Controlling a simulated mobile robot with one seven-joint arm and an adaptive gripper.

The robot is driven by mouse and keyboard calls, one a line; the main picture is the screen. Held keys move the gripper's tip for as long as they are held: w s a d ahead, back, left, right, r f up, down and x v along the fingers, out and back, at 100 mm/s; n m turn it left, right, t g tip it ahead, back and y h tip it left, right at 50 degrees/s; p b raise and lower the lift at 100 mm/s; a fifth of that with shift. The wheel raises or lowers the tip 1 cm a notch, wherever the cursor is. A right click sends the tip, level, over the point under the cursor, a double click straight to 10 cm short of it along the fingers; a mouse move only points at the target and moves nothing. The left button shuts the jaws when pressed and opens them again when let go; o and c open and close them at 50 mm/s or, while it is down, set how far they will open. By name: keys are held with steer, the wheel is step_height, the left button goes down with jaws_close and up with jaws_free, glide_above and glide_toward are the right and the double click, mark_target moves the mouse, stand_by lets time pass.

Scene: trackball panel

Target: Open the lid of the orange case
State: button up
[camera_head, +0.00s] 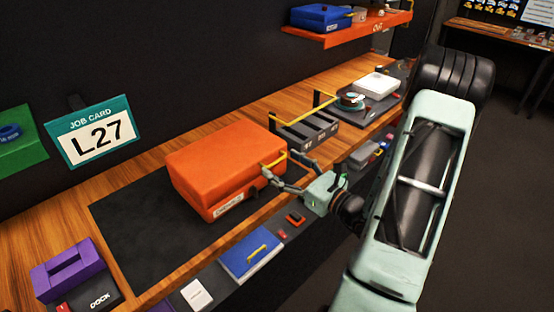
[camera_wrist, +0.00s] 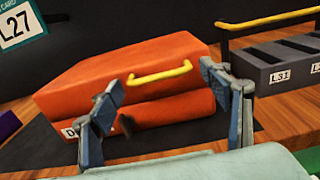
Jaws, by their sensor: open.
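The orange case (camera_head: 220,163) lies with its lid down on the dark mat (camera_head: 128,222) of the wooden bench. A yellow handle (camera_head: 273,160) sticks out from its lid on the side facing my gripper. In the wrist view the case (camera_wrist: 130,75) fills the middle, and its handle (camera_wrist: 160,74) lies across the gap between the fingers. My gripper (camera_head: 272,168) is open at the case's right side. In the wrist view its fingers (camera_wrist: 158,95) stand wide apart, one on either side of the handle. I cannot tell whether either finger touches the case or handle.
A dark rack with slots (camera_head: 308,130) and a yellow bar stands right behind the case. A purple box (camera_head: 68,270) sits at the front left. A job card (camera_head: 95,132) stands behind.

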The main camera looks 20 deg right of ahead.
steer(key=shift+x, duration=1.2)
